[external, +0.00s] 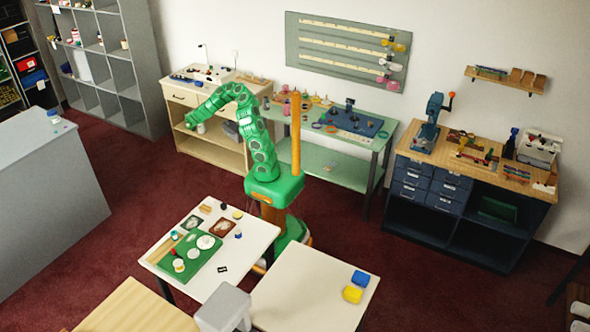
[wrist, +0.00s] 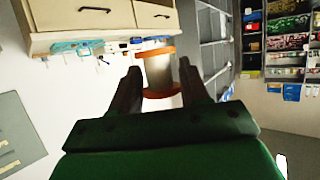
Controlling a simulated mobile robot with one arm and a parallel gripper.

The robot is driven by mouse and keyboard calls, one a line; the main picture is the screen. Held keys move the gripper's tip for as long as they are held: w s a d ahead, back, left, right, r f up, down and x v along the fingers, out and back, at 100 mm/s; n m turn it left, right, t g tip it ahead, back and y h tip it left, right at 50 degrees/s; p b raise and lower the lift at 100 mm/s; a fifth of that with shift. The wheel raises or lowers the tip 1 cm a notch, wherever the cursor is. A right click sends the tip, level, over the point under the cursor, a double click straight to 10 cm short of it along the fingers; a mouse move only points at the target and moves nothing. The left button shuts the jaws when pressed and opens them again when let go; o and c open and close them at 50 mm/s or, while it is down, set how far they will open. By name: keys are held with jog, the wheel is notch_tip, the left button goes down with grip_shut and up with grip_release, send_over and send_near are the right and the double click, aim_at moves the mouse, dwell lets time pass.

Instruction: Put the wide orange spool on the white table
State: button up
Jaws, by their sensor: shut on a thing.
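My gripper (wrist: 158,82) is shut on a spool (wrist: 158,72) with orange rims and a pale middle, seen between the two dark fingers in the wrist view. In the external view my gripper (external: 192,122) is at the left end of my green arm, in front of the wooden drawer bench and off the floor; the spool is too small there to make out clearly. Two white-topped tables stand in front of my base: one (external: 258,229) carries a green mat and small items, the other (external: 300,290) carries a blue and a yellow block.
The wooden drawer bench (external: 222,82) is behind my gripper, with a green table (external: 335,165) to its right. A grey counter (external: 45,200) stands at left. Red carpet is open between it and the tables. The right white table has much bare top.

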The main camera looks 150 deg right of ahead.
jog(key=s+a+f+m+g+y, duration=0.15)
jog(key=s+a, duration=0.25)
jog(key=s, duration=0.6)
jog(key=s+a+m+g+y, duration=0.2)
jog(key=s+a+m, duration=0.15)
jog(key=s, duration=0.55)
jog(key=s+a+m+g+y, duration=0.15)
jog(key=s+a, duration=0.35)
jog(key=s, duration=0.5)
jog(key=s+a+f+m+y, duration=0.3)
jog(key=s+a+m+y, duration=0.4)
jog(key=s+a, duration=1.55)
send_over(274, 113)
jog(key=shift+n+y, duration=0.4)
jog(key=shift+n, duration=0.05)
jog(key=shift+a+f, duration=0.15)
jog(key=shift+f, duration=6.25)
